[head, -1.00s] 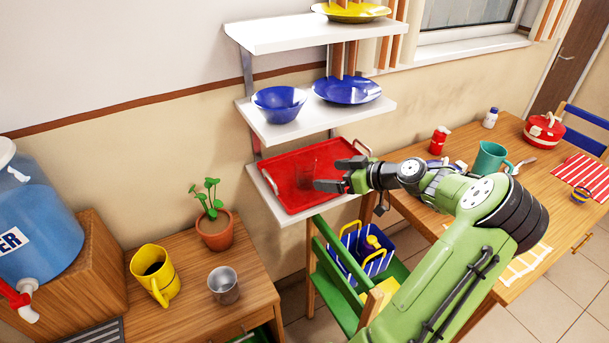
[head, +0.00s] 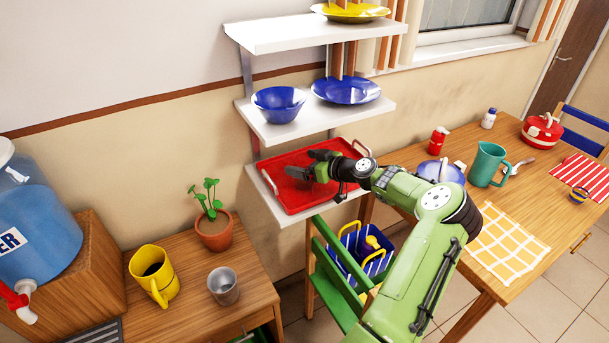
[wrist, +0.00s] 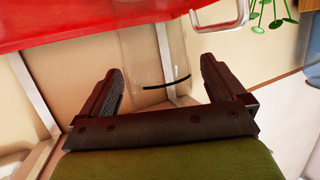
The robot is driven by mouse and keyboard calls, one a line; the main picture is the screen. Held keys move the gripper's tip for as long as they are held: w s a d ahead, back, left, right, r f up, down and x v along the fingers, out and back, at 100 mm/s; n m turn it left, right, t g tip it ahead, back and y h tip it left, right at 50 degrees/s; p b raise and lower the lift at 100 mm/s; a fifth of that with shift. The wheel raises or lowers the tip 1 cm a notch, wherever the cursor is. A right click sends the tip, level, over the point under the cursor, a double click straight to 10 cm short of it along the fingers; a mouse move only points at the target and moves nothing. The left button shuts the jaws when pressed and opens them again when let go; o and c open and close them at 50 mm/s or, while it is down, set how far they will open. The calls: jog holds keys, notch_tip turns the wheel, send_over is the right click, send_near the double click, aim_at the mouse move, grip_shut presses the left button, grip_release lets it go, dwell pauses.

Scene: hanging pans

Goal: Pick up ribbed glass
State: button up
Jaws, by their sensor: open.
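The ribbed glass is clear and hard to make out. In the wrist view a transparent glass shape (wrist: 152,66) shows between and just beyond my fingers, with a dark curved line near its end. My gripper (wrist: 163,70) is open, with one finger on each side of that shape; I cannot tell whether either touches it. In the head view my gripper (head: 304,165) is low over the red tray (head: 294,203) on the lowest shelf. There the gripper covers the spot where the glass stood, and I cannot make the glass out.
The tray has raised handles close to my arm. A white shelf (head: 287,133) with a blue bowl (head: 279,103) and a blue plate (head: 346,90) is above. A green chair (head: 333,270) stands below, and the table (head: 470,275) is at the right.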

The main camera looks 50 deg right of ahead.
jog(key=c, duration=1.1)
jog(key=shift+c, duration=0.3)
jog(key=shift+r, duration=0.2)
jog(key=f+v, duration=0.2)
jog(key=v, duration=1.6)
jog(key=shift+s, duration=0.35)
